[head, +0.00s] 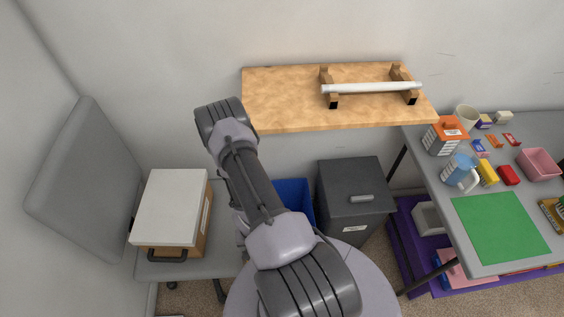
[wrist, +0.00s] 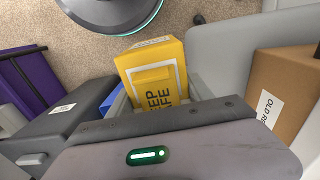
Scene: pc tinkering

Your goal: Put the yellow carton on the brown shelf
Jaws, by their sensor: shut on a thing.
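The yellow carton (wrist: 153,70), with "KEEP SAFE" lettering, is in the wrist view between the grey jaws of my gripper (wrist: 160,97). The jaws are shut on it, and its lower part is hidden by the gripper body. The brown shelf (head: 280,95) is a wooden board on the back wall in the head view. Its left and middle parts are bare. In the head view my arm stands in front of the shelf's lower left side, and the gripper and carton do not show there.
A white roll on wooden brackets (head: 370,88) takes up the shelf's right part. A chair (head: 85,185) with a lidded box (head: 172,210) is at left. A dark cabinet (head: 355,200) and blue bin (head: 295,198) are below the shelf. A cluttered grey table (head: 440,185) is at right.

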